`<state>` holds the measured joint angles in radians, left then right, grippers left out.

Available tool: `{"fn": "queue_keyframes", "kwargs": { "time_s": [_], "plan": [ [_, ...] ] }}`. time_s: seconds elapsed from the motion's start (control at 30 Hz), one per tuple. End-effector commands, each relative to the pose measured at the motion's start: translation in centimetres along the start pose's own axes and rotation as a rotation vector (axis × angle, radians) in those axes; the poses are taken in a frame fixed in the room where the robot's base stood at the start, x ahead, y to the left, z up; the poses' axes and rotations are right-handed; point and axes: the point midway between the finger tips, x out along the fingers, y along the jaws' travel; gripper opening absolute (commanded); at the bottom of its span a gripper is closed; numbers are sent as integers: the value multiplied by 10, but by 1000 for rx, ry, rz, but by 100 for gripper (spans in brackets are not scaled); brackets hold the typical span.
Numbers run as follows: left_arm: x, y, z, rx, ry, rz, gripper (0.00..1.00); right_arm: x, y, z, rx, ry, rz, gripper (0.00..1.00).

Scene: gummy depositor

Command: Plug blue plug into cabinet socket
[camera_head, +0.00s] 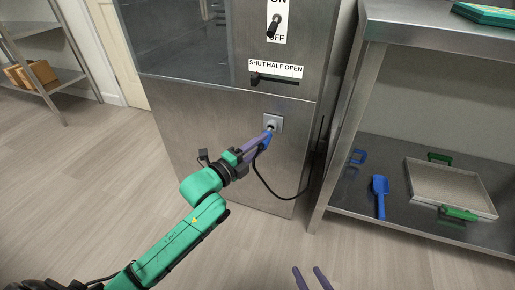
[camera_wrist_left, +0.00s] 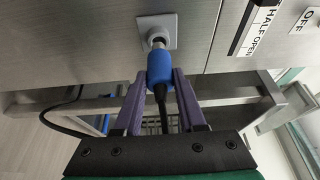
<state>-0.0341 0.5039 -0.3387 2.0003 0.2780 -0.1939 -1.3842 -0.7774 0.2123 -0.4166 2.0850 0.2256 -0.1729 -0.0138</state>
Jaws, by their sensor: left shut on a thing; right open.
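The blue plug (camera_head: 265,142) is held between the purple fingers of my left gripper (camera_head: 262,144), in front of the cabinet socket (camera_head: 273,122). In the left wrist view the blue plug (camera_wrist_left: 160,68) points at the grey socket (camera_wrist_left: 157,34), and its metal tip is at the socket's round collar. How deep the tip sits I cannot tell. The left gripper (camera_wrist_left: 160,82) is shut on the plug's body from both sides. A black cable runs from the plug. My right gripper (camera_head: 313,277) shows only its open, empty fingertips at the bottom edge in the head view.
The steel cabinet (camera_head: 215,150) carries an ON/OFF switch (camera_head: 274,25) and a slider (camera_head: 273,79) above the socket. The black cable (camera_head: 285,198) loops to the cabinet's right side. A steel shelf at right holds a blue scoop (camera_head: 380,195) and a tray (camera_head: 450,187). Floor in front is clear.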

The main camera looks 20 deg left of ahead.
Motion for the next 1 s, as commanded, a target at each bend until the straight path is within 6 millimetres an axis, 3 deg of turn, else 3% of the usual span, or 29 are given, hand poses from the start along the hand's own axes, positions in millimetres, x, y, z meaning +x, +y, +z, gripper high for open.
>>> {"fn": "queue_keyframes", "kwargs": {
  "time_s": [0.33, 1.0],
  "plan": [
    [1, 0, 1, 0, 0, -1, 0, 0, 0, 1, 0, -2, -1, 70],
    [23, 0, 9, 1, 1, -1, 0, 2, 0, 2, 1, 4, -2, 70]
  ]
}}
